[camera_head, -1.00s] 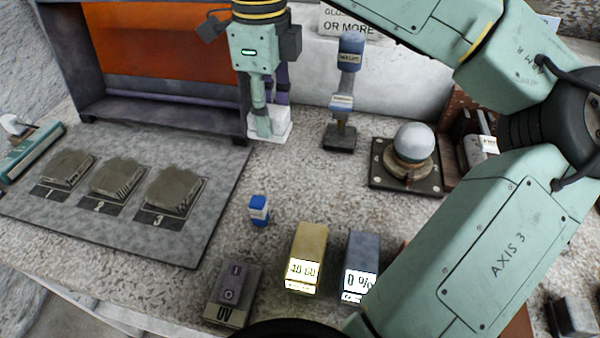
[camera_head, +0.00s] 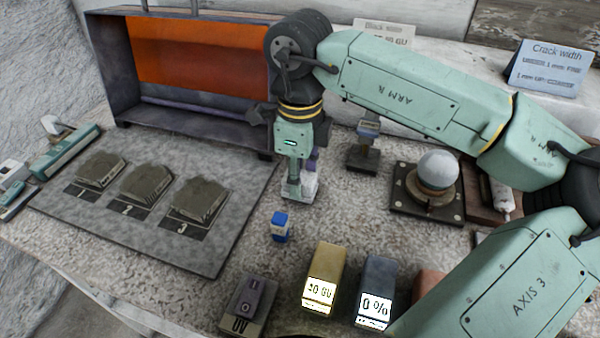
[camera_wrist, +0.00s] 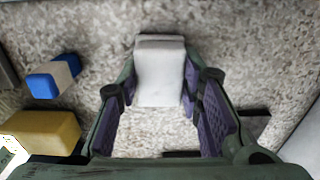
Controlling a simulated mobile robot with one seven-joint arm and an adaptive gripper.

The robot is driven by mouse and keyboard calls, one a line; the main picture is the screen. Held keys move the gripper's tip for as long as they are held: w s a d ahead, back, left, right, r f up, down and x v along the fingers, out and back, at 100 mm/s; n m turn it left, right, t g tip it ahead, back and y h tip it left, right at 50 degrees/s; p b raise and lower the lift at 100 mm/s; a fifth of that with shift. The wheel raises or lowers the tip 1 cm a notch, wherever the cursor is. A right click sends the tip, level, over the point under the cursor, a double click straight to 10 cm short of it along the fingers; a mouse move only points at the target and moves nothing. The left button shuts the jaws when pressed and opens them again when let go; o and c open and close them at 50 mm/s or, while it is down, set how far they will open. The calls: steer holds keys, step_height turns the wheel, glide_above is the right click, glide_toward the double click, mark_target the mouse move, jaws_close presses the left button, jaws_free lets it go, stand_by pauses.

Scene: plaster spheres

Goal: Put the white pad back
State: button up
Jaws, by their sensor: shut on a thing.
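My gripper points down and is shut on the pad. In the wrist view the pad (camera_wrist: 160,72) sits between the purple-lined fingertips (camera_wrist: 160,88), with the speckled bench below it. The fingers hide part of the pad in the head view. I cannot tell whether its underside touches the bench.
Nearer are a yellow meter (camera_head: 325,265), a blue-grey meter (camera_head: 378,278) and a UV box (camera_head: 250,300). A blue-topped stand (camera_head: 368,130) and a white sphere (camera_head: 438,168) are to the right. A slab mat (camera_head: 215,245) lies left.

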steer(key=shift+f, duration=0.2)
steer(key=o, duration=1.2)
steer(key=shift+o, duration=0.2)
steer(key=shift+r, duration=0.2)
step_height(320, 180, up, 12)
steer(key=b, duration=0.1)
steer(key=shift+b, duration=0.35)
